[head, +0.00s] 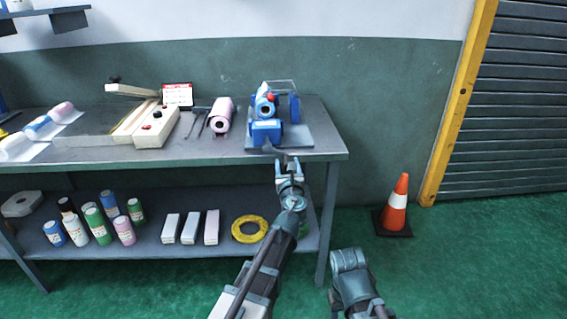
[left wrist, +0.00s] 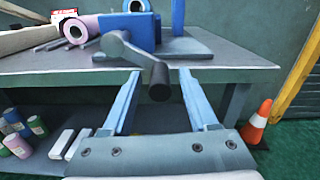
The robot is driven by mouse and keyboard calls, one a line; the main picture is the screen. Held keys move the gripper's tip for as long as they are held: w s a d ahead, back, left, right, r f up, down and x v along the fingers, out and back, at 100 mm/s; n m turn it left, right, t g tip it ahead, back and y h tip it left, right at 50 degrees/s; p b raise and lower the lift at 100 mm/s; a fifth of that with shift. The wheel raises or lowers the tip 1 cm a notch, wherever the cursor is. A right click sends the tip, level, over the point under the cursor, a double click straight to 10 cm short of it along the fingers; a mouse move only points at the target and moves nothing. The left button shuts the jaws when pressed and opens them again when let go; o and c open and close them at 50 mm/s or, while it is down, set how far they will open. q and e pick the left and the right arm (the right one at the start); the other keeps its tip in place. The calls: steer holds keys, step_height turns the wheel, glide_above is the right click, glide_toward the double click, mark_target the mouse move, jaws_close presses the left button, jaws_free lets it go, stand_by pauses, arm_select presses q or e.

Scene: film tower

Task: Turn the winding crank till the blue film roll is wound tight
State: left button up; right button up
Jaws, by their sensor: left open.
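The blue winder (head: 266,132) stands near the right end of the workbench. The blue film roll (head: 264,106) sits on it with its round end facing me. In the left wrist view, the winder's blue body (left wrist: 130,30) carries a grey winding crank (left wrist: 122,50), whose dark handle (left wrist: 158,80) points toward the camera. My left gripper (head: 288,159) is at the bench's front edge, just below the winder. It is open, and in the left wrist view its fingers (left wrist: 160,75) lie on either side of the handle, with gaps showing. A right arm part shows low in the head view; its fingers do not.
A pink roll (head: 220,116) and thin dark tools lie left of the winder on the bench (head: 200,152). A white sealer (head: 157,126) is farther left. The lower shelf holds bottles, white boxes and a yellow coil (head: 250,229). An orange cone (head: 397,205) stands right.

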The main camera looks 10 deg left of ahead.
arm_select(q)
steer(key=shift+w+a, duration=0.1)
steer(key=shift+w, duration=0.1)
jaws_close()
stand_by(1.3)
